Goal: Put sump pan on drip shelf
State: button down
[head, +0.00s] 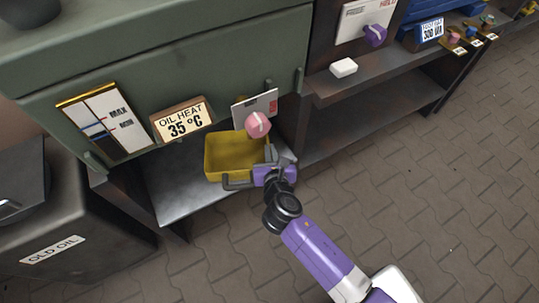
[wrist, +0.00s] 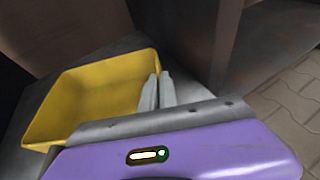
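The sump pan is an open yellow box (head: 228,154) at the drip shelf, under the front of the green cabinet. In the wrist view the pan (wrist: 90,92) fills the left middle and looks empty. The drip shelf is a grey metal plate (head: 177,192) below the cabinet, bare to the left of the pan. My gripper (head: 269,156) is at the pan's right side. In the wrist view its two pale fingers (wrist: 158,88) stand close together, one on each side of the pan's right wall. I cannot tell whether the pan's underside touches the shelf.
A pink knob (head: 257,124) and a white card hang just above the pan. An "OIL HEAT 35 °C" sign (head: 183,121) is on the cabinet. A dark "OLD OIL" tank (head: 60,245) stands at left. A dark shelf unit (head: 372,110) stands at right. The paved floor in front is clear.

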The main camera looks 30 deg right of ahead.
jog(key=shift+w+f, duration=0.25)
jog(key=shift+f, duration=0.25)
jog(key=shift+r, duration=0.15)
jog(key=c, duration=2)
grip_release()
jog(key=shift+f, duration=0.2)
jog(key=shift+c, duration=0.2)
jog(key=o, duration=0.4)
jog(key=shift+r, duration=0.1)
